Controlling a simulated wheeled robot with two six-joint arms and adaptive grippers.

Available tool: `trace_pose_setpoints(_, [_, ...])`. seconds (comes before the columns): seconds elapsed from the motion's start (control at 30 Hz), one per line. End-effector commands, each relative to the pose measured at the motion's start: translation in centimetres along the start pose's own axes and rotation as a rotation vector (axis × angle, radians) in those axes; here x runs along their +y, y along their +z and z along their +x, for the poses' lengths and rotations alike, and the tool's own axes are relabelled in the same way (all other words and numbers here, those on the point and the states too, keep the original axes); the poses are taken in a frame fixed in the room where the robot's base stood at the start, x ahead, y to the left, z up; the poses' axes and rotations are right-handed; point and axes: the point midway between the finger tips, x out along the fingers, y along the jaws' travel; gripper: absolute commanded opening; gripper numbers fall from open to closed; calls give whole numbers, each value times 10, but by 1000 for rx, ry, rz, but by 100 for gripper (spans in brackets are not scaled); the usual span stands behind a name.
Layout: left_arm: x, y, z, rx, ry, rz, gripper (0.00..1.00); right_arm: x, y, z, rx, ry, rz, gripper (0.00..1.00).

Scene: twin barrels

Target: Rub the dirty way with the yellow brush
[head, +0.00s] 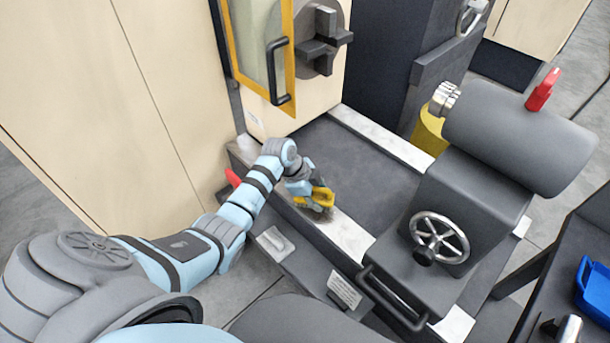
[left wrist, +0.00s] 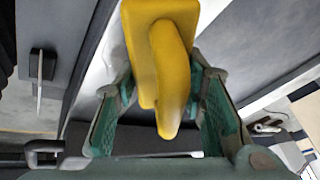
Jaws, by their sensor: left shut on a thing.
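The yellow brush (head: 322,195) is held in my left gripper (head: 312,199), low over the near pale way (head: 350,238) of the lathe. In the left wrist view the brush's yellow handle (left wrist: 165,45) sits between the green fingers of my left gripper (left wrist: 165,82). A brownish smudge shows on the way around the brush. The bristles are mostly hidden, so I cannot tell for sure whether they touch the way. The far way (head: 380,138) looks pale and clean. My right gripper is not in view.
The chuck (head: 320,42) and the yellow-framed guard (head: 262,45) stand at the back. The grey tailstock (head: 460,215) with its handwheel (head: 439,238) stands to the right. A red lever (head: 233,178) is beside my left arm. A blue tray (head: 594,290) sits at far right.

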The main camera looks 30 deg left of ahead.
Motion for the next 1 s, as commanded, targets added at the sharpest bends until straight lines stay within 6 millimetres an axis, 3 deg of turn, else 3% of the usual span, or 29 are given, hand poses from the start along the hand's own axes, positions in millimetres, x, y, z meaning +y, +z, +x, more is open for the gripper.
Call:
trace_pose_setpoints(0.43, [-16, 33, -11, -1, -1, -1, 14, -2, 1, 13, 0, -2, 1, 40])
trace_pose_setpoints(0.47, [-17, 30, -16, 0, -1, 0, 14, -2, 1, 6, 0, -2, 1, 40])
trace_pose_setpoints(0.5, [-15, 33, -8, 3, 7, -8, 14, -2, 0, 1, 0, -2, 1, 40])
trace_pose_setpoints(1.0, [-26, 17, -56, 2, -4, -6, 14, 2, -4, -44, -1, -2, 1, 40])
